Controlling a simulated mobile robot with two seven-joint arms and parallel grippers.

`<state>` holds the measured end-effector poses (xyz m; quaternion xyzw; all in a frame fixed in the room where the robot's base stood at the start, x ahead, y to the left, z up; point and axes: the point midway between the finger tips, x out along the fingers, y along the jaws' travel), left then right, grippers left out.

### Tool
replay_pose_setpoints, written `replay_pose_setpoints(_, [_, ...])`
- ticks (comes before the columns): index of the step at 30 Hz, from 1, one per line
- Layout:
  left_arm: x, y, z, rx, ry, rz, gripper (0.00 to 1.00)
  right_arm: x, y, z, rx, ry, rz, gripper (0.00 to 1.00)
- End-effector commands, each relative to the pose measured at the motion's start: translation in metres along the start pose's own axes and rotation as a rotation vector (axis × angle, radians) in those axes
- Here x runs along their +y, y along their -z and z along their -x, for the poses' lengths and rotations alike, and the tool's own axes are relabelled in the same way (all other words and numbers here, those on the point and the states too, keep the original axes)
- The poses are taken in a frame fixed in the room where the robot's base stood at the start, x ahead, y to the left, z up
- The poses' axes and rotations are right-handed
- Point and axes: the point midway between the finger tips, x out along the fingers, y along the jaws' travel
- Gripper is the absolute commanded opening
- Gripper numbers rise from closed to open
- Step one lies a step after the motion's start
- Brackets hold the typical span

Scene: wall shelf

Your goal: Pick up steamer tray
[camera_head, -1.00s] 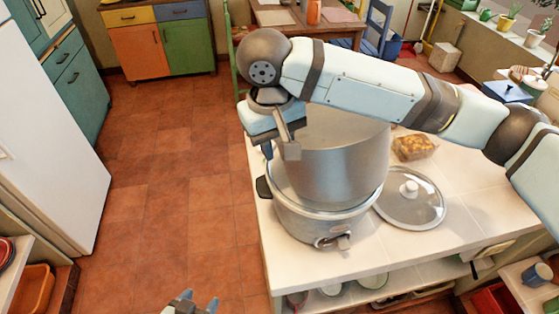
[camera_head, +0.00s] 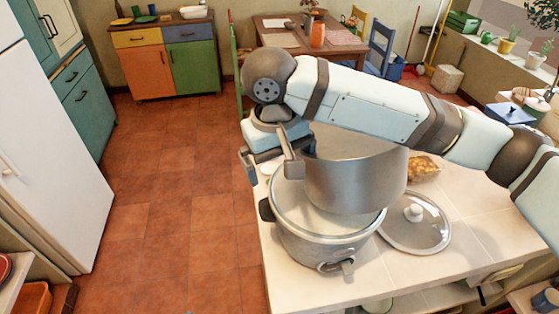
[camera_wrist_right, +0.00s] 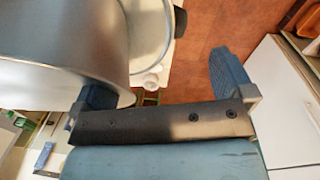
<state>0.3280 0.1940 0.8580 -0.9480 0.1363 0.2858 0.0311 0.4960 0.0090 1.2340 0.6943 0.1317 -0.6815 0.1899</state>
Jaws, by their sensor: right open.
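The steamer tray (camera_head: 355,182), a wide grey metal cylinder, overlaps the right part of the rice cooker (camera_head: 322,245) on the white counter. The cooker's open inside shows left of the tray. I cannot tell whether the tray rests on the cooker's rim or hangs above it. My right gripper (camera_head: 272,170) is open at the tray's left side, and its arm hides part of the tray. In the right wrist view, the tray (camera_wrist_right: 65,45) fills the upper left. One finger of the right gripper (camera_wrist_right: 165,85) is beside its wall, partly hidden; the other is clear of it. My left gripper is out of view.
A glass lid (camera_head: 415,225) with a white knob lies right of the cooker. A container of yellow food (camera_head: 425,168) stands behind it. The white counter (camera_head: 470,235) has bare room at the right. Open floor (camera_head: 170,215) lies to the left.

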Motion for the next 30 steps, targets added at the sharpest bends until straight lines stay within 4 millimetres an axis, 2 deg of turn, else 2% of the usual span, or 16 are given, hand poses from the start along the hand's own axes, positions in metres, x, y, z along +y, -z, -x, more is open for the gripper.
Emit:
replay_pose_setpoints(5, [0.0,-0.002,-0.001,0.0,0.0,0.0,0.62,0.0,0.001,0.025,0.005,0.0,0.001,1.0])
replay_pose_setpoints(12, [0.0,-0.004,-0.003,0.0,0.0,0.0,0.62,0.001,0.001,0.081,0.005,-0.002,-0.001,1.0])
replay_pose_setpoints(18, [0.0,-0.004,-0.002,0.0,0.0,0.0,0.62,0.001,0.001,0.118,0.004,-0.002,-0.001,1.0])
replay_pose_setpoints(24, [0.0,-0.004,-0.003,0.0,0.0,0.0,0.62,0.001,0.0,0.134,0.0,0.0,0.0,1.0])
replay_pose_setpoints(30, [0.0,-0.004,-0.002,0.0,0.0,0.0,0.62,0.0,0.0,0.136,0.0,0.001,0.0,1.0])
